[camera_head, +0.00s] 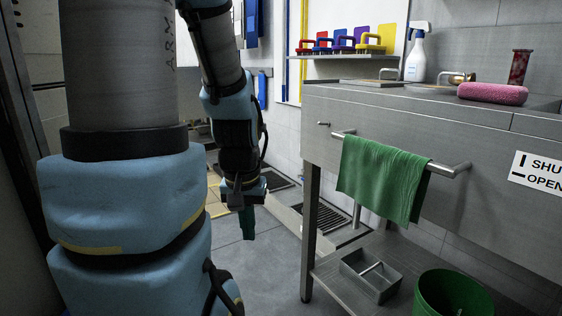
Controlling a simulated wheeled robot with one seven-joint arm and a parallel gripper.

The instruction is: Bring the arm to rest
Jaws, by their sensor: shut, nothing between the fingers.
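My arm, with blue joint covers and grey links, fills the left of the head view. Its upper part hangs down at the centre left. My gripper (248,222) points down at the end of it, over the floor, left of the steel counter. Its dark green fingers are shut with nothing visible between them. It touches nothing that I can see. The near part of my arm hides much of what lies behind it on the left.
The steel counter (390,118) stands at right, with a green towel (383,180) on its rail, a spray bottle (418,52) and a pink sponge (492,94) on top. A green bucket (452,295) and a metal caddy (370,277) sit below. Tiled floor (265,270) is open under my gripper.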

